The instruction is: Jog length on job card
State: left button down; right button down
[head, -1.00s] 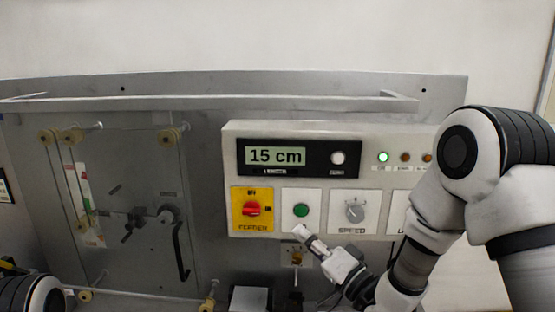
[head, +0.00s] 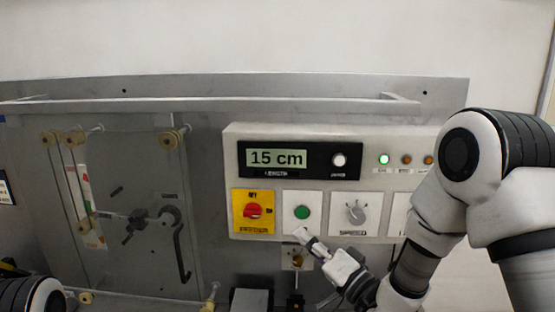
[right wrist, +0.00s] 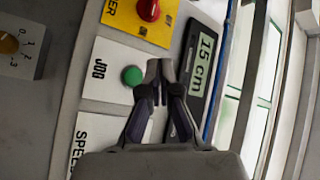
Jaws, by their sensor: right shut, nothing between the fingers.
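The control panel (head: 350,134) has a display (head: 278,158) that reads 15 cm. Below it is a green button (head: 302,212) on a white plate. The right wrist view shows the same green button (right wrist: 132,76) on a plate labelled JOG, and the display (right wrist: 203,64). My right gripper (head: 300,234) is shut and empty, just below the button in the head view. In the right wrist view its closed fingertips (right wrist: 160,68) are beside the button; whether they touch it I cannot tell. My left gripper is out of view; no job card is identifiable.
A red switch (head: 252,211) on a yellow plate is left of the green button. A SPEED knob (head: 355,212) is to its right. A lit green lamp (head: 384,159) shows above. A metal rail (head: 210,105) runs above the panel. Rollers and a crank (head: 181,250) are on the left.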

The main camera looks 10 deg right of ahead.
aim_at(302, 213)
dwell(0.7)
jog(key=s+a+b, duration=0.1)
jog(key=s+b, duration=0.1)
jog(key=s, duration=0.2)
jog(key=w, duration=0.3)
jog(key=w+d+p, duration=0.1)
jog(key=w, duration=0.2)
jog(key=w+d, duration=0.1)
jog(key=w, duration=0.1)
jog(key=shift+w+d+p, duration=0.2)
jog(key=shift+w+p, duration=0.15)
jog(key=shift+w, duration=0.05)
jog(key=shift+w, duration=0.1)
dwell(1.1)
jog(key=shift+w+d, duration=0.1)
jog(key=shift+w, duration=0.15)
